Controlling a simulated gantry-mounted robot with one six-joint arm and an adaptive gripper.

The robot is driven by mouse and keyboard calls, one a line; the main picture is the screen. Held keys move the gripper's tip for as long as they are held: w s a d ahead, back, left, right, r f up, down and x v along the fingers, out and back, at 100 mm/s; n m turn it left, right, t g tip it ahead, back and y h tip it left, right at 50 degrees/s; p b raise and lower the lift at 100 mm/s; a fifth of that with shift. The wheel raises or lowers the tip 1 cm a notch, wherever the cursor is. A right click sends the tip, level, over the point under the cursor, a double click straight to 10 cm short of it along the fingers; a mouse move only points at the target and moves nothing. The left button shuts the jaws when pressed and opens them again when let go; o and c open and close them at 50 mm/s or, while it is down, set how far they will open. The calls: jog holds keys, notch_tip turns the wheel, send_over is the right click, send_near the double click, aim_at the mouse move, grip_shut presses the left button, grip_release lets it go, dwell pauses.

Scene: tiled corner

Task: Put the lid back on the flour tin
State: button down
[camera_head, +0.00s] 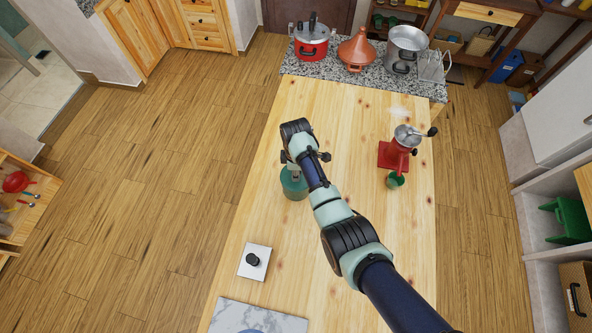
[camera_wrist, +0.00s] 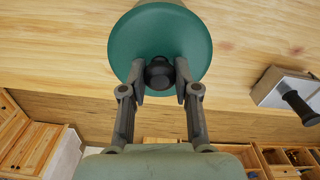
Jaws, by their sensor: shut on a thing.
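My gripper (camera_wrist: 160,92) is shut on the black knob (camera_wrist: 159,74) of a round green lid (camera_wrist: 160,34) in the wrist view. The lid fills the top middle of that view and hides what lies behind it. In the head view, a green cylindrical shape (camera_head: 294,187), which looks like the flour tin, stands on the wooden table below my gripper. My wrist and fingers partly cover its top. I cannot tell whether the lid rests on the tin or is held just above it.
A white box with a black knob (camera_head: 262,250) stands nearer on the table (camera_head: 345,110), left of my arm. A red grinder (camera_head: 392,156) with a green cup (camera_head: 396,181) stands to the right. Pots and a tagine (camera_head: 357,50) stand on the far granite counter.

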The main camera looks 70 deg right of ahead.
jog(key=shift+c, duration=1.4)
grip_release()
notch_tip(320, 180, up, 7)
jog(key=p, duration=0.7)
jog(key=shift+r, duration=0.1)
